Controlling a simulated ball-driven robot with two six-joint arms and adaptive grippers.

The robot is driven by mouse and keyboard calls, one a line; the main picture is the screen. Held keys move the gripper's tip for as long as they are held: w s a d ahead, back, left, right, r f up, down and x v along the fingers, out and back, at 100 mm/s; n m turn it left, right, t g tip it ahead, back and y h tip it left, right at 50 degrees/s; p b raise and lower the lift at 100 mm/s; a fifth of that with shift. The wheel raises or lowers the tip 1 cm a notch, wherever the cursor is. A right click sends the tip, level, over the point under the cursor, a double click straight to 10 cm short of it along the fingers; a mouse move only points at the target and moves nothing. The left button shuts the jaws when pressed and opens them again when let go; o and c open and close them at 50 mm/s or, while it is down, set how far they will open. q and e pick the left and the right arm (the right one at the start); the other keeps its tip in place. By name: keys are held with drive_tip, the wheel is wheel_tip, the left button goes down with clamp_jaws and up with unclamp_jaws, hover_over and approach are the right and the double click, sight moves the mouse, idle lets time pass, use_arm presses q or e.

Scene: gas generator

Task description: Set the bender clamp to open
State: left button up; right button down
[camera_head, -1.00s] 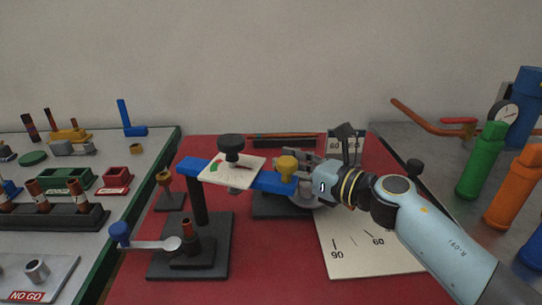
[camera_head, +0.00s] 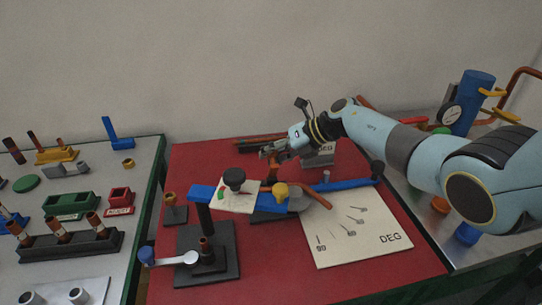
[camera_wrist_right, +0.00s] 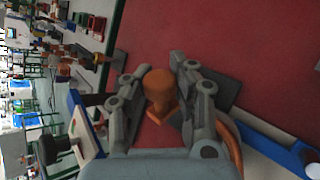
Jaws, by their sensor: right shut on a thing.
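The bender stands in the middle of the red mat, with a grey round former (camera_head: 299,200), a long blue lever (camera_head: 340,184) and a copper tube (camera_head: 318,195). An orange-brown upright handle (camera_head: 272,173), seemingly the bender clamp's, stands at the back of the bender. My right gripper (camera_head: 271,156) reaches it from behind and is shut on it. In the right wrist view, the rounded top of the orange handle (camera_wrist_right: 160,88) lies between the two grey fingers of the gripper (camera_wrist_right: 150,74). The clamp's jaw is hidden, so I cannot tell its setting. My left gripper is out of view.
A blue bar (camera_head: 210,193) with a black knob (camera_head: 234,179) and a yellow knob (camera_head: 280,190) stands close in front. A white degree plate (camera_head: 355,235) lies to the right. A crank stand (camera_head: 207,262) is at front left. Free red mat (camera_head: 285,275) shows in front.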

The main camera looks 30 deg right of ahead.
drive_tip(key=w+g+b, duration=0.1)
drive_tip(key=b, duration=0.2)
drive_tip(key=w+d+m+g+b, duration=0.1)
drive_tip(key=g+b, duration=0.1)
drive_tip(key=b, duration=0.1)
drive_tip(key=shift+w+d+f+m, duration=0.1)
drive_tip(key=shift+w+m, duration=0.2)
drive_tip(key=shift+w, duration=0.05)
drive_tip(key=c, duration=1.6)
unclamp_jaws()
drive_tip(key=o, duration=0.5)
drive_tip(key=shift+d, duration=0.15)
drive_tip(key=shift+c, duration=0.2)
drive_tip(key=shift+o, duration=0.7)
drive_tip(key=shift+s, duration=0.1)
drive_tip(key=shift+a+y, duration=0.2)
drive_tip(key=shift+y, duration=0.1)
